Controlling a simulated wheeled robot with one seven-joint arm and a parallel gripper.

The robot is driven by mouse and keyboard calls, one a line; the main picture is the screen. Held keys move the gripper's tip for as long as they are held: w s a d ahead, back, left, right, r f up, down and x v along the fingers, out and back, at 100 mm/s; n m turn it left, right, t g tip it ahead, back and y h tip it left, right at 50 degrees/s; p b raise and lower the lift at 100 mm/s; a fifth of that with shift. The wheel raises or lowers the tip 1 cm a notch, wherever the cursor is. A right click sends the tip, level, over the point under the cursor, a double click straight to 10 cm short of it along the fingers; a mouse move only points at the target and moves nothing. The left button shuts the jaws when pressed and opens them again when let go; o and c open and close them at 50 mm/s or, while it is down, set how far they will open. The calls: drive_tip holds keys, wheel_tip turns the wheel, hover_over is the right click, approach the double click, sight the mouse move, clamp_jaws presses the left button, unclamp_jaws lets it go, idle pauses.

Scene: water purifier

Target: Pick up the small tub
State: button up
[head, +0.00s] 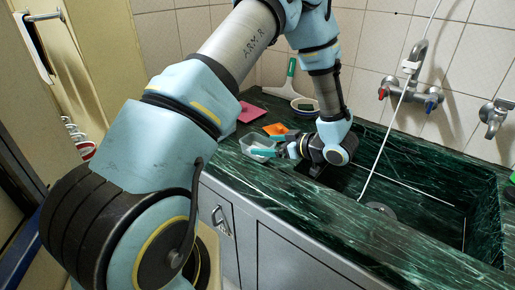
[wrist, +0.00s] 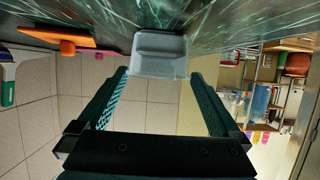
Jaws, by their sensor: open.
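The small tub (head: 258,146) is a pale grey, translucent container on the green marble counter, left of the sink. It also shows in the wrist view (wrist: 161,56), upside down in that picture, ahead of the fingertips and lined up between them. My gripper (head: 274,150) is low over the counter beside the tub, with its fingers pointing left toward it. In the wrist view my gripper (wrist: 158,82) is open, with its two teal fingers apart and nothing held between them. The head view does not show clearly whether a finger touches the tub.
An orange item (head: 276,129) and a pink item (head: 253,112) lie on the counter behind the tub.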

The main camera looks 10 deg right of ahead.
sight(247, 142)
drive_tip(key=p+x, duration=0.1)
drive_tip(key=x, duration=0.2)
drive_tip(key=shift+w+a+r+p, duration=0.1)
drive_tip(key=shift+w+a+p, duration=0.15)
drive_tip(key=shift+w+p, duration=0.15)
drive_tip(key=shift+w+a+f, duration=0.25)
drive_tip(key=shift+w, duration=0.05)
drive_tip(key=c, duration=1.2)
drive_tip(key=shift+r, duration=0.1)
drive_tip(key=shift+c, duration=0.2)
wheel_tip(247, 142, up, 10)
drive_tip(key=b, duration=0.2)
